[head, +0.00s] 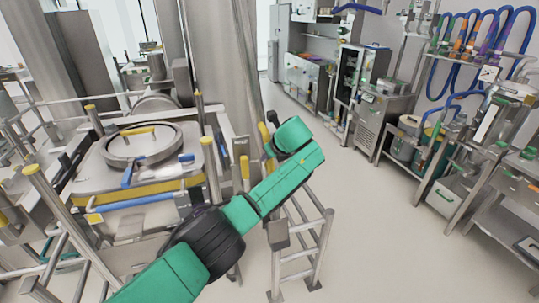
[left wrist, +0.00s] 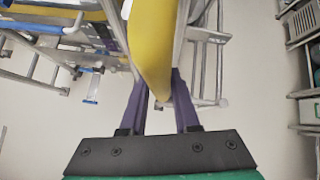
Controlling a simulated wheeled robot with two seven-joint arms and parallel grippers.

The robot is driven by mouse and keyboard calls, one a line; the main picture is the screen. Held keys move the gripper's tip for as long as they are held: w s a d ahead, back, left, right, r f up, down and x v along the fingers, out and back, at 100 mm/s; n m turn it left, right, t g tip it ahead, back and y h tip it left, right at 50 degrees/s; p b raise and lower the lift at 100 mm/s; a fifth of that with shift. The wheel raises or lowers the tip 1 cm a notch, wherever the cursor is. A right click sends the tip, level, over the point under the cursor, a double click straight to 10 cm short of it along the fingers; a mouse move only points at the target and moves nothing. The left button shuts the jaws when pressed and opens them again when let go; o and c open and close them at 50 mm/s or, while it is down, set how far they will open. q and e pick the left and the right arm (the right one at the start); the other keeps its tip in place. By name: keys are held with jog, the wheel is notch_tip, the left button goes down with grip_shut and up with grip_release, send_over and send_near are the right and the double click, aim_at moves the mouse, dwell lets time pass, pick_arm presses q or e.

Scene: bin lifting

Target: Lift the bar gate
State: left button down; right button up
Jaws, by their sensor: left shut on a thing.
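The yellow grip of the bar gate (left wrist: 153,45) runs down the middle of the left wrist view, beside grey metal bars. My left gripper (left wrist: 161,92) has its purple fingers on either side of the grip's lower end and is shut on it. In the head view, a small part of the yellow grip (head: 265,132) shows at the end of my green left arm, beside the machine's right side. The arm's end hides the fingers and most of the gate there. My right gripper is not in view.
A steel machine with a round lid (head: 141,143) and yellow-capped posts stands at left. A metal step frame (head: 319,243) stands just right of my arm. Shelves and a hose rack (head: 484,45) line the right side. The floor (head: 385,235) between is clear.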

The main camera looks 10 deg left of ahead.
pick_arm(q)
jog(key=shift+s+f, duration=0.15)
jog(key=shift+f, duration=0.25)
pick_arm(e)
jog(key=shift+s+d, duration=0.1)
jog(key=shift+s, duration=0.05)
pick_arm(q)
jog(key=c, duration=0.7)
grip_release()
jog(key=shift+o, duration=0.2)
jog(key=shift+r, duration=0.1)
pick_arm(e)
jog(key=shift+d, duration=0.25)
pick_arm(q)
jog(key=shift+r, duration=0.1)
jog(key=b+v, duration=0.5)
jog(key=v, duration=0.9)
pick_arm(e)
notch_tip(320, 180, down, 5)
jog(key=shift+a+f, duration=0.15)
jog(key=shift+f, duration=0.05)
